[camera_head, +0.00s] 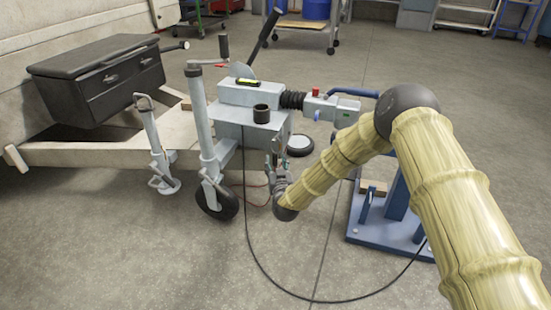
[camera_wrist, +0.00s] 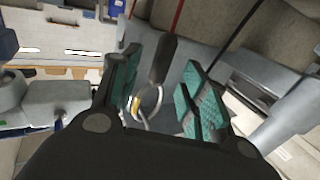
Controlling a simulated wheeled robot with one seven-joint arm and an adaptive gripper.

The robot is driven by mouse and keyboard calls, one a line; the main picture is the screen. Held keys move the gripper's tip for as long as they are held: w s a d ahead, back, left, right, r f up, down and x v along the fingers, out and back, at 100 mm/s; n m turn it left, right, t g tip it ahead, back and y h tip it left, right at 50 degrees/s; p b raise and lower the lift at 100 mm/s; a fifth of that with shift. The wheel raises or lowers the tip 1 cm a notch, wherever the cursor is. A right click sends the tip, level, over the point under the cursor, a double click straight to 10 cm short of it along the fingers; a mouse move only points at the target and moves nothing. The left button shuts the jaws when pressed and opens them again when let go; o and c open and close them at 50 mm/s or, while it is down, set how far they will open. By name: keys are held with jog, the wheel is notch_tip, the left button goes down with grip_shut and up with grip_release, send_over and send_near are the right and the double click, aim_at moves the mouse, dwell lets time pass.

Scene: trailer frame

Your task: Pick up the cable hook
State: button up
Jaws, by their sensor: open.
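The cable hook (camera_wrist: 149,104) shows in the wrist view as a thin metal ring-like hook with a yellowish patch on its left side. It appears between the two green-padded fingers of my gripper (camera_wrist: 163,78), with gaps on both sides. My gripper is open. A dark, elongated piece (camera_wrist: 164,58) is just above the hook; I cannot tell whether they are joined. In the head view my gripper (camera_head: 275,163) is low beside the front of the grey trailer coupling housing (camera_head: 232,116). The hook cannot be made out there.
A jockey wheel post (camera_head: 204,135) and a shorter prop stand (camera_head: 153,145) are left of my gripper. A blue stand (camera_head: 395,235) is at right. A black cable (camera_head: 262,271) loops across the floor. A black toolbox (camera_head: 105,72) sits on the trailer. The front floor is mostly clear.

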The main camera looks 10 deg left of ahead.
aim_at(276, 159)
jog(key=b+x, duration=0.1)
jog(key=x, duration=0.2)
jog(key=shift+f+b, duration=0.2)
jog(key=shift+b, duration=0.2)
jog(key=shift+w+r, duration=0.15)
jog(key=shift+w, duration=0.25)
grip_shut()
